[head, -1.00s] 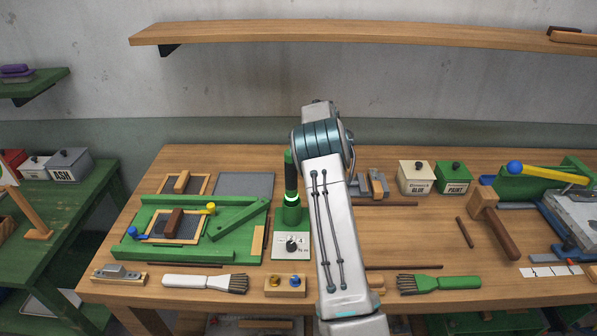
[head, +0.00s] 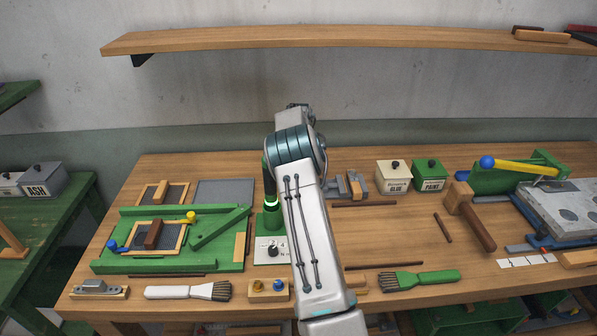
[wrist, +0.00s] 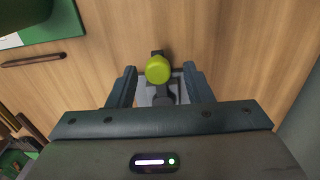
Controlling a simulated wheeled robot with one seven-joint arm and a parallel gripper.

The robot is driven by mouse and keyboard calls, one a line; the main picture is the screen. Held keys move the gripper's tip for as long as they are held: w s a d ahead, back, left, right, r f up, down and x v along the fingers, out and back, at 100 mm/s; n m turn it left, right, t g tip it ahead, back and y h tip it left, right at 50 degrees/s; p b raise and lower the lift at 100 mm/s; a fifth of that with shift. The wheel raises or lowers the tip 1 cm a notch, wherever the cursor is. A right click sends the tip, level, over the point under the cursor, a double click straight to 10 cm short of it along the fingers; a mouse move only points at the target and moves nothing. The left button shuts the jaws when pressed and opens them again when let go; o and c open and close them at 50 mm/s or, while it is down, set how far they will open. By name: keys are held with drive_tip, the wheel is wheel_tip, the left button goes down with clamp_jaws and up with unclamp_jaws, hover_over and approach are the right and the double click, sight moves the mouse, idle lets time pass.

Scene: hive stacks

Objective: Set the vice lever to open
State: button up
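In the wrist view, a yellow-green rounded knob (wrist: 158,69) sits over a dark grey metal part (wrist: 163,96), above the wooden bench top. It looks like the end of a vice lever, but its setting cannot be told. My gripper (wrist: 159,72) is open, with one finger on each side of the knob and a visible gap to both. In the head view my arm hides the gripper and the knob. Grey metal blocks (head: 355,184), perhaps part of the vice, show just right of my arm.
A green fixture (head: 125,256) with framed screens lies left of my arm, beside a green-lit post (head: 270,222). A shelf (head: 330,40) hangs above.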

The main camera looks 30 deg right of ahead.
drive_tip(key=shift+a+r, duration=0.1)
wheel_tip(320, 180, up, 14)
drive_tip(key=b, duration=0.1)
drive_tip(key=shift+f, duration=0.2)
idle(0.6)
